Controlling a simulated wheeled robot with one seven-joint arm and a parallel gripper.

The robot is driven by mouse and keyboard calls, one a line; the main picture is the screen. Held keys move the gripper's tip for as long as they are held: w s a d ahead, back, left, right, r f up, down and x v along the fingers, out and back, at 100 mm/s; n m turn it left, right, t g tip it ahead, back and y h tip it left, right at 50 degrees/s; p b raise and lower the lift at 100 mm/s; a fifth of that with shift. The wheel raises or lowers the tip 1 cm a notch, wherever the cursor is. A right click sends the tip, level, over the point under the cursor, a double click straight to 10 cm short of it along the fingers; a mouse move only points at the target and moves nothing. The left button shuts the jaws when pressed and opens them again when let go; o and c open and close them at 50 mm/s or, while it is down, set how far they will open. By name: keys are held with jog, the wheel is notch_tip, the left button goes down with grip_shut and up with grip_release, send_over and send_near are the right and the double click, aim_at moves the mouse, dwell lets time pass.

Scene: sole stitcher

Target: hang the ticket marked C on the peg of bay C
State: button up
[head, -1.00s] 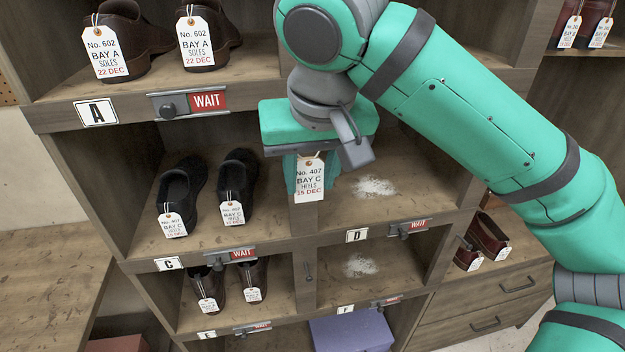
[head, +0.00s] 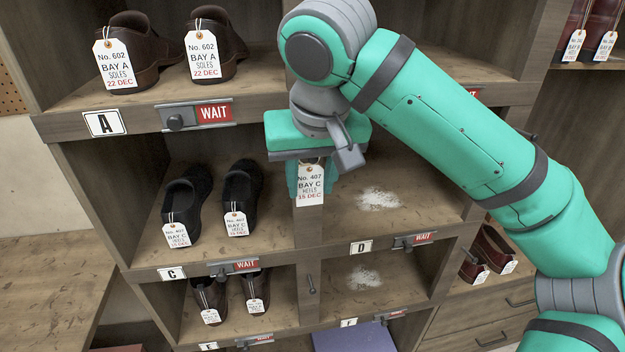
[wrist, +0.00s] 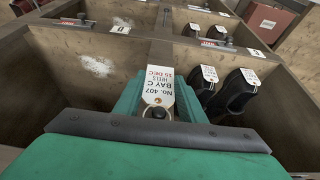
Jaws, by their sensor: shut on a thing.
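My gripper (head: 308,175) is shut on the white ticket (head: 311,187), marked No. 407, BAY C, HEELS, 15 DEC. The ticket hangs at the fingers in front of the upright divider between bays C and D; it also shows in the wrist view (wrist: 157,87), upside down. Bay C, with its C plate (head: 171,273), holds a pair of black shoes (head: 187,195) bearing tickets of their own. I cannot tell whether the ticket touches anything.
A small peg (head: 311,285) stands on the divider below, between bays E and F. A WAIT slide with a knob (head: 234,267) is on bay C's front edge. Bay D, right, has only white powder (head: 380,199). Brown shoes (head: 131,55) stand in bay A above.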

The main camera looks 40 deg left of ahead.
dwell(0.4)
jog(key=o, duration=1.1)
jog(key=shift+w+d, duration=0.1)
jog(key=shift+s, duration=0.2)
jog(key=v, duration=1)
jog(key=shift+r, duration=0.4)
